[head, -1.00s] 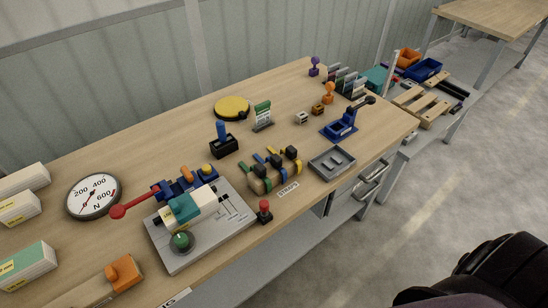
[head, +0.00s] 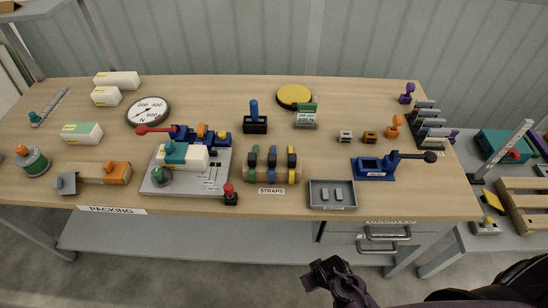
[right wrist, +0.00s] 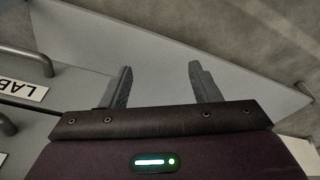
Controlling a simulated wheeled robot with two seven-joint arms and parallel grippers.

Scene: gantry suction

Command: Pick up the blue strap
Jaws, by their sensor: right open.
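Several coloured straps hang over a wooden holder (head: 262,175) at the front of the bench, behind the STRAPS label. The blue strap (head: 272,158) appears to be the middle one, between a green strap (head: 252,160) and a yellow-marked strap (head: 291,160); the colours are small and hard to separate. My right gripper (head: 318,272) is in front of the bench, below its front edge and apart from the straps. In the right wrist view its two fingers (right wrist: 160,82) are spread, with nothing between them. My left gripper is not in view.
A grey tray (head: 318,204) sits right of the straps, and a red-knobbed post (head: 230,196) stands left. A strapping machine (head: 215,180) is farther left. A blue lever tool (head: 373,174) stands right. Drawer handles (head: 385,236) stick out below the bench front.

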